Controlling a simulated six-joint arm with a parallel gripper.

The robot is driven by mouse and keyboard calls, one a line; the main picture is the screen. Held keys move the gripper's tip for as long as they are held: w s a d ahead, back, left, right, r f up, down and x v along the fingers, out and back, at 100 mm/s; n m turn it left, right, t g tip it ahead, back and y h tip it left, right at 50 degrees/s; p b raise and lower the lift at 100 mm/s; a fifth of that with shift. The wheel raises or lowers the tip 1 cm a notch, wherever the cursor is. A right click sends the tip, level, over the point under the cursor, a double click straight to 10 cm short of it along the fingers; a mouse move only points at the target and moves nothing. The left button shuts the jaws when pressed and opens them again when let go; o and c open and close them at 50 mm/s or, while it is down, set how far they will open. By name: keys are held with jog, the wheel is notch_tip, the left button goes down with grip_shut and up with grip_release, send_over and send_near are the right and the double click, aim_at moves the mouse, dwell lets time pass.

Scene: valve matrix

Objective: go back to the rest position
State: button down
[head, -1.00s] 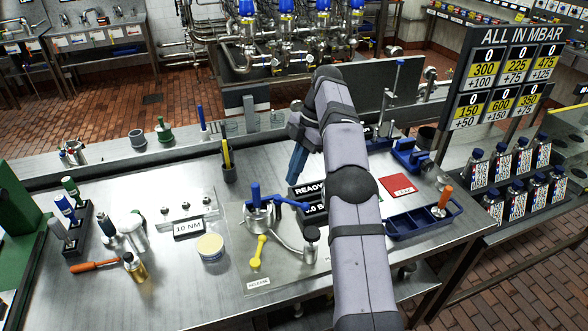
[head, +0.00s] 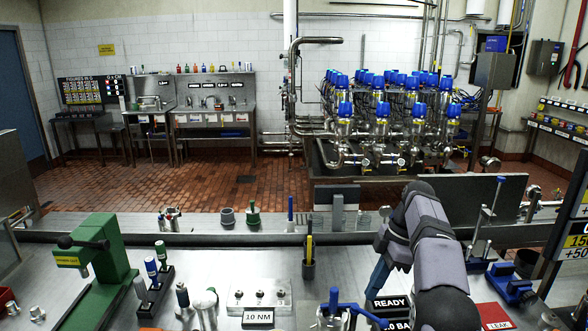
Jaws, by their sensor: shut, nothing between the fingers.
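My gripper (head: 375,282) shows in the head view at the lower right, its blue fingers pointing down, shut and empty. It hangs off the left side of my grey-purple arm, above the steel bench near the black READY sign (head: 388,303). The fingertips are close to the sign in the picture; I cannot tell the gap. A blue-handled fixture (head: 334,312) stands to the left of the fingers, cut off by the lower edge. My arm hides part of the bench behind it.
On the bench (head: 225,258) stand a green press (head: 95,262), a black rack of handled tools (head: 155,290), a 10 NM plate (head: 258,295), a pen cup (head: 309,268) and a blue clamp (head: 510,285). A blue-topped valve cluster (head: 385,120) stands beyond a low panel.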

jog(key=s+a+f+m+h, duration=0.1)
jog(key=s+a+f+m, duration=0.1)
jog(key=s+m, duration=0.4)
jog(key=s+a+f+m+h, duration=0.1)
jog(key=s+f+m, duration=0.4)
jog(key=s, duration=0.9)
jog(key=s+a+f+m+h, duration=0.1)
jog(key=s+a+f+m, duration=0.2)
jog(key=s+m, duration=0.3)
jog(key=s+f, duration=0.1)
jog(key=s, duration=0.3)
jog(key=shift+a+f+m+t+h, duration=0.2)
jog(key=shift+m+t+h, duration=0.1)
jog(key=shift+t, duration=0.1)
jog(key=shift+s+d+f, duration=0.1)
